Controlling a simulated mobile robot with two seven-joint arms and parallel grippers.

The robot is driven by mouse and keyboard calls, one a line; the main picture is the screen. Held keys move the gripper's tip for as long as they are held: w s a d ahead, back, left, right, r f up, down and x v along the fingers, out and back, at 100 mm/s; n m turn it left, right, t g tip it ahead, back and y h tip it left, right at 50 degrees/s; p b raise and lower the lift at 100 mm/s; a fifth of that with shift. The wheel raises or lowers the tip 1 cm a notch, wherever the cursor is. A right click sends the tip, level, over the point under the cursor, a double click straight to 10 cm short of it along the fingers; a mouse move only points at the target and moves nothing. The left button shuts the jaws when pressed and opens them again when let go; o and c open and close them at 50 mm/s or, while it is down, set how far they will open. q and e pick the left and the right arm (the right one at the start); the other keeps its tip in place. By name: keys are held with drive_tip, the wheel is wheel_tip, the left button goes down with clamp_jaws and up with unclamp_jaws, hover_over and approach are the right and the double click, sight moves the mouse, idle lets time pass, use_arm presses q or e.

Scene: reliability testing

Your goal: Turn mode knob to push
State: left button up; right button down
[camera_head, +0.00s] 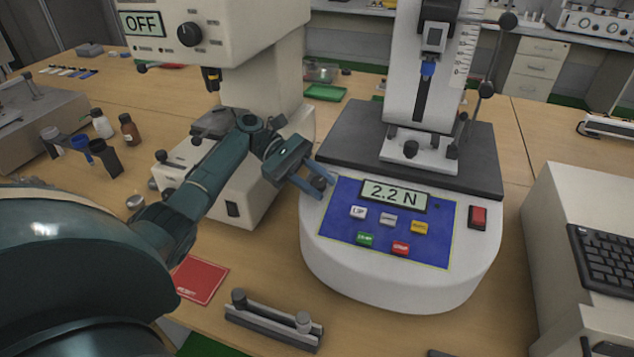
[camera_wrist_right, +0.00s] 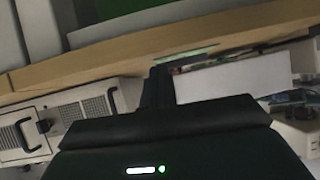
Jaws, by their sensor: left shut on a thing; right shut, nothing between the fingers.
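The force tester (camera_head: 390,280) is a white rounded machine with a blue panel (camera_head: 340,225) and a display reading 2.2 N. The small dark mode knob (camera_head: 319,183) is at the panel's upper left edge. My left gripper (camera_head: 314,187) reaches in from the left and is shut on the knob. Its fingers partly cover the knob, so the knob's pointer and any mode labels cannot be read. My right gripper (camera_wrist_right: 158,88) shows in the right wrist view, shut and empty, away from the tester.
A white machine with an OFF display (camera_head: 142,24) stands left of the tester. A red card (camera_head: 200,279) and a bar fixture (camera_head: 273,320) lie in front. Small bottles (camera_head: 130,130) stand at left. A keyboard (camera_head: 605,262) is at right.

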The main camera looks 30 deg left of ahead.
use_arm(q)
drive_tip(key=o, duration=1)
drive_tip(key=shift+c, duration=0.2)
